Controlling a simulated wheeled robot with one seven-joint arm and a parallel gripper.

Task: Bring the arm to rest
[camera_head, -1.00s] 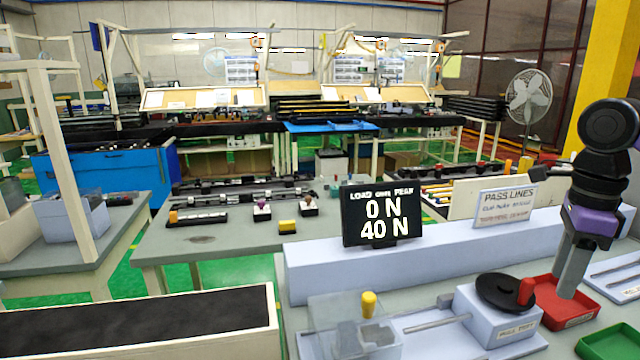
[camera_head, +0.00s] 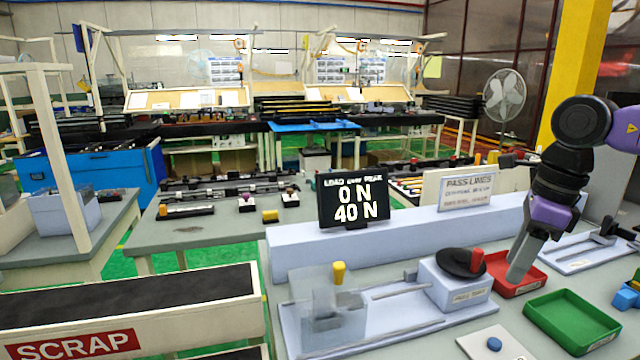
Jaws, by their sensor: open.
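My arm comes in from the right edge, dark with purple bands. My gripper (camera_head: 524,262) hangs downward, tilted, with grey fingers. Its fingertips overlap the red tray (camera_head: 530,286) in the picture; I cannot tell how high above it they are. I see nothing between the fingers, though the far finger is partly hidden. The gripper is open.
Right of and below the red tray is an empty green tray (camera_head: 572,322). A pale test fixture (camera_head: 455,287) with a black wheel stands to the left. A display (camera_head: 353,202) reads 0 N and 40 N. A SCRAP bin (camera_head: 200,318) stands at lower left.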

